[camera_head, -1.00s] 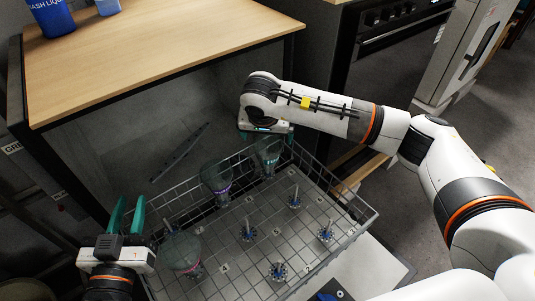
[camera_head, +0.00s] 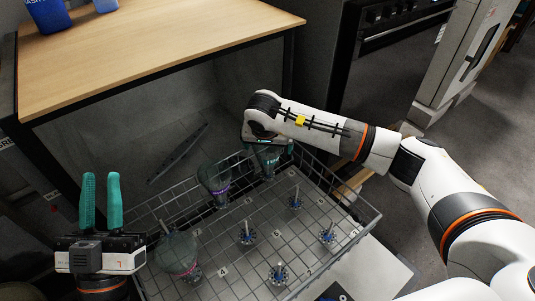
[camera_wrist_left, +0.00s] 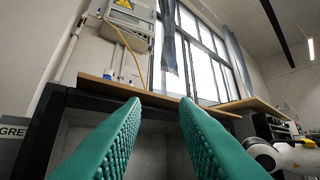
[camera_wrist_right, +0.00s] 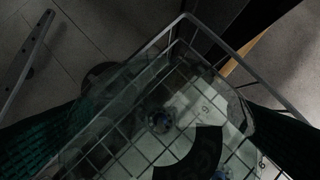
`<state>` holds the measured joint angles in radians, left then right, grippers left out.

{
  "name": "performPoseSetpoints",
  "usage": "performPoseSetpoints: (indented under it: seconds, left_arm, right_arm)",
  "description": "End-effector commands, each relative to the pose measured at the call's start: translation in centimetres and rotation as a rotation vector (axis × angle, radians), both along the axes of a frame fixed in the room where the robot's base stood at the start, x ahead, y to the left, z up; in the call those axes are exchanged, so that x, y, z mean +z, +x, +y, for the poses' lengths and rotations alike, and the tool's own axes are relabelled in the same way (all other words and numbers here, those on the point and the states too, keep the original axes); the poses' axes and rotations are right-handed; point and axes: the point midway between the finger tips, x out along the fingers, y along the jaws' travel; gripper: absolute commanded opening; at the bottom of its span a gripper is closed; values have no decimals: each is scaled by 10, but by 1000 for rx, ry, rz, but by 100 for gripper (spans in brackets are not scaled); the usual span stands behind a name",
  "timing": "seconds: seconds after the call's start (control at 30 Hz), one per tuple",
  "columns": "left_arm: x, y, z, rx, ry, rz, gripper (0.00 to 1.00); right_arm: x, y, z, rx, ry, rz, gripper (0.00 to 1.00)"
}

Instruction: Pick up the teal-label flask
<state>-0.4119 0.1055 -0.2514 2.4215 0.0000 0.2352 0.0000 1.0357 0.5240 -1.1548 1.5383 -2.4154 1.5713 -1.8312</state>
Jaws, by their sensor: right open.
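The teal-label flask (camera_head: 268,166) is clear glass and stands inverted at the back corner of the wire rack (camera_head: 330,236). My right gripper (camera_head: 268,153) is just above it, pointing down, with its fingers at the flask's upper part. In the right wrist view the dark green fingers (camera_wrist_right: 165,145) are wide apart, with clear glass faintly visible between them; contact cannot be told. My left gripper (camera_head: 101,205) is open and empty, pointing up left of the rack. Its spread teal fingers also show in the left wrist view (camera_wrist_left: 160,120).
A purple-label flask (camera_head: 215,184) stands inverted just left of the teal-label one. Another clear flask (camera_head: 178,252) stands at the rack's front left. Several blue-based pegs (camera_head: 248,236) are empty. A wooden tabletop (camera_head: 150,45) lies behind the rack, with blue containers (camera_head: 48,14).

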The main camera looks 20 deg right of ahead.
Motion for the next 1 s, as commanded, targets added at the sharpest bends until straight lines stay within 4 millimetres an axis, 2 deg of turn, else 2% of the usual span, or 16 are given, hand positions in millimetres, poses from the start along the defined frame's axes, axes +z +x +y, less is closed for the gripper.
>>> performPoseSetpoints:
  seconds: [0.13,0.4,0.47,0.77,1.0]
  left_arm:
    - [0,0,0,0,0,1,27]
    - [0,0,0,0,1,3,27]
    - [0,0,0,0,1,3,27]
    - [0,1,0,1,3,10,27]
    - [-16,13,-1,7,40,143,27]
  right_arm:
    - [0,0,0,0,0,0,99]
    - [0,0,0,-1,0,0,54]
    - [1,0,0,-1,1,-1,48]
    - [4,0,0,-1,1,-1,48]
    - [24,1,0,-1,0,-3,48]
